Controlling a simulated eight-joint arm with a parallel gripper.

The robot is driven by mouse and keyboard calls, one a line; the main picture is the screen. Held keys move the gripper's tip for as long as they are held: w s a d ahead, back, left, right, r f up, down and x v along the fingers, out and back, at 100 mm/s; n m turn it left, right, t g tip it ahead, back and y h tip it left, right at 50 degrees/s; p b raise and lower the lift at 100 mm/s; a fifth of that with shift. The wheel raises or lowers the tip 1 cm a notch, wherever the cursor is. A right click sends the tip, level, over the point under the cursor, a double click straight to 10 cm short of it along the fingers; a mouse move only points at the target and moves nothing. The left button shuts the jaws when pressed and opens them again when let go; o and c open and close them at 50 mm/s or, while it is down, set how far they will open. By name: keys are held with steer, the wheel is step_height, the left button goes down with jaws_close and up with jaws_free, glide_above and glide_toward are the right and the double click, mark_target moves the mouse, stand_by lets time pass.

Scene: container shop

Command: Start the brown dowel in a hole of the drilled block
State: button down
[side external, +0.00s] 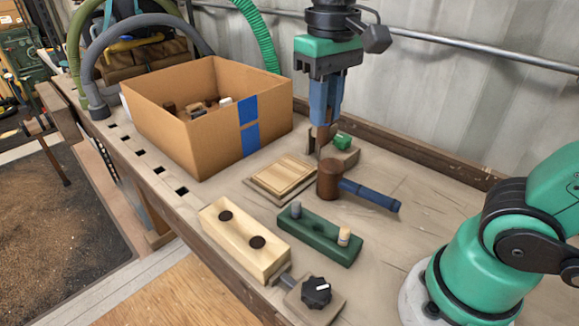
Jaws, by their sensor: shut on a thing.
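The brown dowel (323,136) is at the tips of my gripper (323,124), which is shut on it. The gripper's blue fingers point straight down and hide part of the dowel. It is above the back of the bench, behind the mallet. The drilled block (239,255) is pale wood with two dark round holes in its top. It lies at the front edge of the bench, to the lower left of the gripper and well apart from the dowel.
A green block (318,243) with a grey peg (296,209) and a tan peg (344,236) lies beside the drilled block. A mallet (329,181), a wooden panel (284,177), a black-knobbed clamp (316,291) and a cardboard box (185,138) are around. Clear bench lies right of the mallet.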

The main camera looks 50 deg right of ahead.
steer(key=shift+w+a+f+n, duration=0.75)
steer(key=shift+a+f, duration=0.85)
steer(key=shift+f, duration=0.8)
steer(key=shift+w+a+f+n, duration=0.55)
steer(key=shift+a+f+n, duration=0.3)
steer(key=shift+a+f, duration=1.15)
steer(key=shift+w+a+f+n, duration=0.75)
steer(key=shift+a+f, duration=0.45)
steer(key=shift+f, duration=1.55)
steer(key=shift+s+f, duration=0.1)
steer(key=shift+f, duration=1.15)
steer(key=c, duration=0.7)
jaws_free()
steer(key=shift+o, duration=0.2)
steer(key=shift+r, duration=0.1)
step_height(320, 180, up, 7)
